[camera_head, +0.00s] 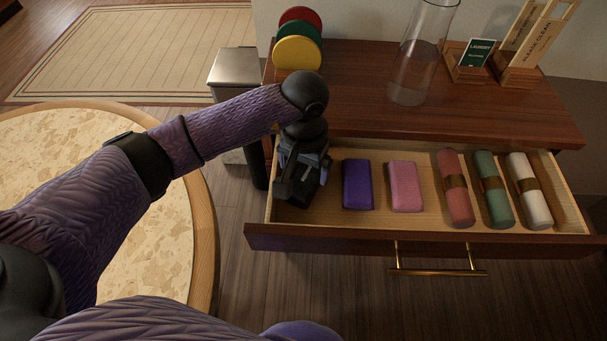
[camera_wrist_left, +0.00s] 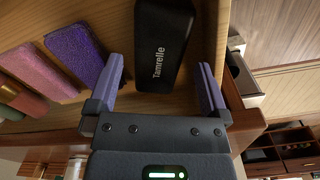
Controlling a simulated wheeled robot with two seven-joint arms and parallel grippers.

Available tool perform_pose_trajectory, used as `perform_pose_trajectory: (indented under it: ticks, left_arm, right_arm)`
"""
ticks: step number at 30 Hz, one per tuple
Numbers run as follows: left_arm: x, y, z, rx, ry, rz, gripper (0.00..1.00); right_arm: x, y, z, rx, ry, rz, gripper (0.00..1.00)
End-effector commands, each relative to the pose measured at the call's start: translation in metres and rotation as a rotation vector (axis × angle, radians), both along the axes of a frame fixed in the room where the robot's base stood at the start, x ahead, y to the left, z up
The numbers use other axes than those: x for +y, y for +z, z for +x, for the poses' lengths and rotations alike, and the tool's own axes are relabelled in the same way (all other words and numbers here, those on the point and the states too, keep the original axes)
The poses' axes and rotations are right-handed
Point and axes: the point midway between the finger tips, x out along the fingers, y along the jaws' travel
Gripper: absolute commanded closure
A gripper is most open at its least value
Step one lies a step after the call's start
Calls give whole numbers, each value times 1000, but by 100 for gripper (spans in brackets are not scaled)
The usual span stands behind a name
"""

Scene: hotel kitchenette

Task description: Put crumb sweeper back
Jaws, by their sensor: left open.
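A black block-shaped thing lettered "Tamrelle" (camera_wrist_left: 163,45), which I take for the crumb sweeper, lies in the left end of the open drawer (camera_head: 340,239). My left gripper (camera_head: 297,190) reaches down into that end of the drawer. In the left wrist view the left gripper (camera_wrist_left: 160,70) is open, with one finger on each side of the black thing's near end and gaps showing beside it. In the head view the gripper hides most of that spot. My right gripper is not in view.
A purple sponge-like block (camera_head: 358,184) lies just right of the gripper, then a pink one (camera_head: 405,186) and several banded rolls (camera_head: 493,189). A glass carafe (camera_head: 418,60) and colored discs (camera_head: 297,50) stand on the top. A metal bin (camera_head: 233,66) stands left.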

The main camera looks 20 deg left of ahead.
Motion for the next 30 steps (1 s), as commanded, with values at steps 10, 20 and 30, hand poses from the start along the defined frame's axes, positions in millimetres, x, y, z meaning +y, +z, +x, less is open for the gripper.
perform_pose_trajectory:
  ticks: [10,20,30]
  left_arm:
    - [0,67,0,-1,0,1,0]
    - [0,67,0,0,0,0,0]
    - [0,67,0,0,0,0,0]
  right_arm:
    - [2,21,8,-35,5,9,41]
    - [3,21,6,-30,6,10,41]
    - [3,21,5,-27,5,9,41]
